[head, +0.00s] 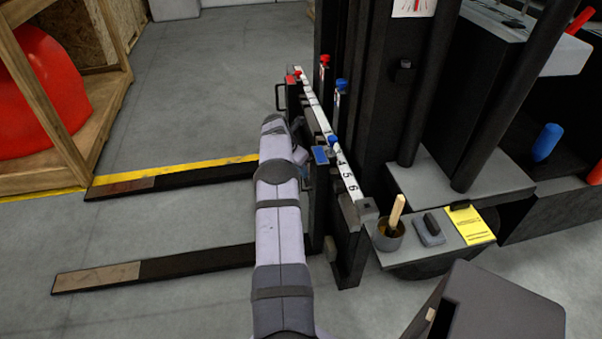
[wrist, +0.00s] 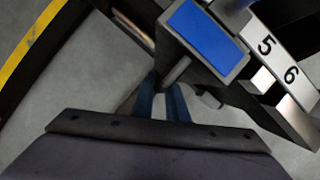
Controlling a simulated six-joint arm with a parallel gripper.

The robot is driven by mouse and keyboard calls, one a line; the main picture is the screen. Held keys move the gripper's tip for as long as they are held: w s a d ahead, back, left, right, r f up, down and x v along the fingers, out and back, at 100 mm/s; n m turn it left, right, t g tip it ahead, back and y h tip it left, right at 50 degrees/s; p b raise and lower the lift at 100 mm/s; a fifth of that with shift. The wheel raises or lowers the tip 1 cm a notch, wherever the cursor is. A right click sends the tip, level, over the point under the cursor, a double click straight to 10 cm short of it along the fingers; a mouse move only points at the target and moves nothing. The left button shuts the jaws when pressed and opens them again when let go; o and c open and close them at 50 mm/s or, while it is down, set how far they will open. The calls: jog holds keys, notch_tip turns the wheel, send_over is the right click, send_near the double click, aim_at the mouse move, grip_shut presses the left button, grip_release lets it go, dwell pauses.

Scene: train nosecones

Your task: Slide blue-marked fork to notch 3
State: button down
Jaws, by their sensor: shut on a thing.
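The blue-marked fork has a blue plate (head: 321,155) on its black upright, beside the numbered white rail (head: 350,181). Its long tine (head: 190,260) reaches left over the floor. A blue knob (head: 333,141) stands at the rail just above the visible 4; the notch under it is hidden. In the wrist view the blue plate (wrist: 207,38) is close, with 5 and 6 to its right. My gripper (wrist: 162,92) is shut on the blue-marked fork's handle (wrist: 176,70), just below the plate. In the head view my arm mostly hides the gripper and handle.
The red-marked fork, with its red plate (head: 292,79) and free handle (head: 280,97), sits farther up the rail. Black mast columns (head: 380,90) stand right. A cup with a brush (head: 389,238) and yellow notepad (head: 468,222) rest on a ledge. A wooden crate (head: 105,100) stands left.

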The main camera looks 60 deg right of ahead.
jog(key=shift+d+r, duration=0.1)
jog(key=c, duration=1.8)
grip_release()
jog(key=shift+o, duration=0.2)
jog(key=p+v, duration=0.1)
jog(key=v, duration=0.6)
jog(key=shift+p, duration=0.3)
jog(key=shift+r, duration=0.15)
